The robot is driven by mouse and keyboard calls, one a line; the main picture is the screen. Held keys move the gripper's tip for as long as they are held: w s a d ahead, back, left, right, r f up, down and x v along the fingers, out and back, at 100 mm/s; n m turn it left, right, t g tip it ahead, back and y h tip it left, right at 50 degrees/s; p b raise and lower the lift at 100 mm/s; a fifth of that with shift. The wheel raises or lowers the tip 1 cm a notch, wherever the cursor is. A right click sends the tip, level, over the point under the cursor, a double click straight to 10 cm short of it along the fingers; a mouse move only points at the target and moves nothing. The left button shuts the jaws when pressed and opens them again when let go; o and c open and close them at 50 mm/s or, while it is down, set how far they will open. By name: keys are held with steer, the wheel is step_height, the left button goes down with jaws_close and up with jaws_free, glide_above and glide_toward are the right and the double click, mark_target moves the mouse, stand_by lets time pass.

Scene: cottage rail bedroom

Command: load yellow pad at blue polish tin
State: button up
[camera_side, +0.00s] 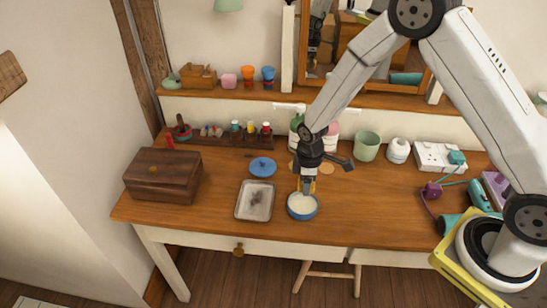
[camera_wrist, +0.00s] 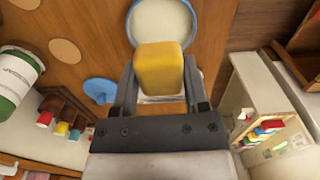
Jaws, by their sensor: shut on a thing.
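My gripper (camera_side: 307,186) points down at the blue polish tin (camera_side: 303,209), which stands open on the dressing table with pale cream polish inside. My gripper is shut on the yellow pad, a rounded block that fills the space between the fingers in the wrist view (camera_wrist: 160,70). In the side view only slivers of yellow show at the fingertips. The pad covers part of the tin (camera_wrist: 133,22) in the wrist view. I cannot tell whether it touches the polish. The tin's blue lid (camera_side: 262,167) lies flat behind and to the left of the tin.
A metal tray (camera_side: 255,201) with a dark patch sits just left of the tin. A wooden box (camera_side: 163,176) stands at the left.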

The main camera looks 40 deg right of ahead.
mark_target(303, 205)
steer(key=shift+w+a+f, duration=0.1)
steer(key=shift+a+f, duration=0.05)
steer(key=shift+f, duration=0.2)
steer(key=shift+f, duration=2.8)
steer(key=shift+f, duration=0.6)
stand_by(0.8)
steer(key=shift+r, duration=3.55)
